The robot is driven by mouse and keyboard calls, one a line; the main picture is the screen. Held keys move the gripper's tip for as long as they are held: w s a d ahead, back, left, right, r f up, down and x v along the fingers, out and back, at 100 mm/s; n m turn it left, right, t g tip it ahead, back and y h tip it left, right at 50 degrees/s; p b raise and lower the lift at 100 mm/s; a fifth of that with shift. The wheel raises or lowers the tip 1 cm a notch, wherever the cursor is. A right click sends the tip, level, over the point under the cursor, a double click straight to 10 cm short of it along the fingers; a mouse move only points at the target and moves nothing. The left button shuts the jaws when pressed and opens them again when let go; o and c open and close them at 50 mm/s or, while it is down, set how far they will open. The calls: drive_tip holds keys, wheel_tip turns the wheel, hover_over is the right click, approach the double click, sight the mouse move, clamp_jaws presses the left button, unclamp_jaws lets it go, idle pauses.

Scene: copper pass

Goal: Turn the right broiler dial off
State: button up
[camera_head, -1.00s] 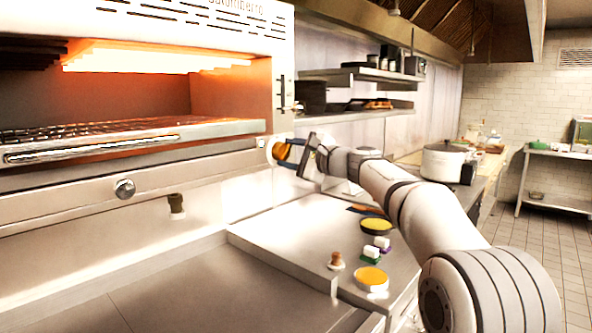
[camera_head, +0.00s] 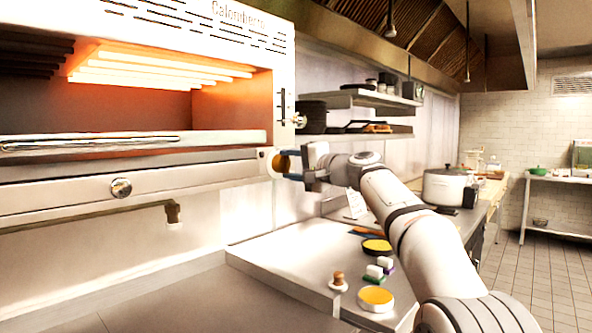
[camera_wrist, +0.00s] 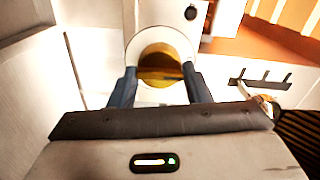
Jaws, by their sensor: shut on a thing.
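The broiler's right dial (camera_head: 275,162) sits at the right end of the front rail and shows brassy orange in the head view. In the wrist view the round dial (camera_wrist: 160,66) lies between the two fingers, inside a pale ring. My gripper (camera_head: 284,164) is shut on the dial, with one finger on each side of it; it also shows in the wrist view (camera_wrist: 160,88). The broiler's left dial (camera_head: 121,188) is silver and stands free. The broiler's heating bars (camera_head: 165,64) glow orange on the right; the left part is dark.
Below the rail is a steel counter (camera_head: 290,262) with yellow-topped round containers (camera_head: 376,298), small blocks and a wooden-knobbed item (camera_head: 338,281). A wall shelf (camera_head: 355,133) and a large pot (camera_head: 444,186) stand farther right. The floor at far right is clear.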

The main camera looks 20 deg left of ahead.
drive_tip(key=shift+s+a, duration=0.15)
idle(0.3)
drive_tip(key=o, duration=0.8)
drive_tip(key=shift+a, duration=0.15)
drive_tip(key=shift+o, duration=0.9)
drive_tip(key=shift+d, duration=0.2)
drive_tip(key=shift+d+f, duration=0.1)
drive_tip(key=shift+d, duration=0.1)
drive_tip(key=b+v, duration=0.2)
drive_tip(key=v, duration=0.5)
drive_tip(key=shift+s+d, duration=0.15)
drive_tip(key=shift+d, duration=0.05)
